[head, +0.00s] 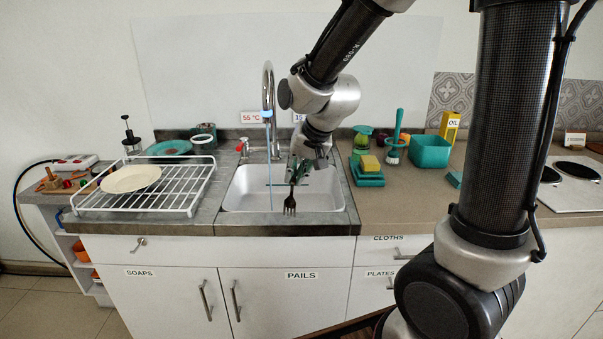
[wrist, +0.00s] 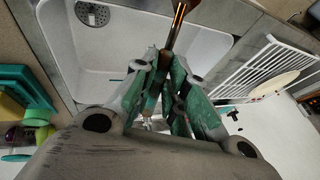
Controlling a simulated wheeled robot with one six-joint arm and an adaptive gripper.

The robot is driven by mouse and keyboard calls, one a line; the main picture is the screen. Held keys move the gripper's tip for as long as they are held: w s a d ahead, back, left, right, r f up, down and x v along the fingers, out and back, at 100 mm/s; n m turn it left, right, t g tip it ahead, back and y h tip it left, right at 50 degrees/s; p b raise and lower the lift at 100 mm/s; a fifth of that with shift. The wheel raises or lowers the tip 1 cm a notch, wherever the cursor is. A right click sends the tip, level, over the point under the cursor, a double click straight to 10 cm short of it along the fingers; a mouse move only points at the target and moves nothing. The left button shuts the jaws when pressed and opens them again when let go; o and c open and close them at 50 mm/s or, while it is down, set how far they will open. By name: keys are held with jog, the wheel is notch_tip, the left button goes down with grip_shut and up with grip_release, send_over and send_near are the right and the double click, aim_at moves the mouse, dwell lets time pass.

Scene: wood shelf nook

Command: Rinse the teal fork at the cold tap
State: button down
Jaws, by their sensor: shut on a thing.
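My gripper (head: 297,172) hangs over the right half of the white sink (head: 240,192), shut on a fork that points tines down. The fork (head: 290,204) looks dark, not clearly teal, in the head view; its part beyond the fingertips (wrist: 165,58) looks dark brown with an orange glint (wrist: 177,22) in the wrist view. The tall tap (head: 267,85) has a lit blue ring at its outlet. A thin bluish stream (head: 269,165) falls from it into the sink, to the left of the fork and apart from it. A red-tipped lever (head: 240,148) is left of the tap base.
A "55 °C" sign (head: 252,117) is left of a second sign starting "15" (head: 299,117), partly hidden by my arm. A wire rack (head: 140,192) with a cream plate (head: 131,179) stands left. Sponges (head: 370,164) and a teal tub (head: 430,151) stand right.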

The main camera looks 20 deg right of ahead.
jog(key=w+a+f, duration=0.2)
jog(key=w+a, duration=0.2)
jog(key=w, duration=0.6)
jog(key=shift+w+a+f, duration=0.15)
jog(key=shift+w+a, duration=0.05)
jog(key=shift+a, duration=0.1)
dwell(0.5)
jog(key=shift+w+d, duration=0.25)
jog(key=shift+d, duration=0.3)
jog(key=shift+s+a, duration=0.25)
jog(key=shift+a, duration=0.3)
jog(key=shift+d, duration=0.15)
jog(key=shift+w+d, duration=0.25)
jog(key=shift+d, duration=0.15)
jog(key=shift+s, duration=0.1)
jog(key=shift+s+d, duration=0.55)
jog(key=shift+s, duration=0.65)
jog(key=shift+s+d, duration=0.5)
jog(key=shift+s, duration=0.7)
jog(key=shift+s+d, duration=0.55)
jog(key=shift+s, duration=0.65)
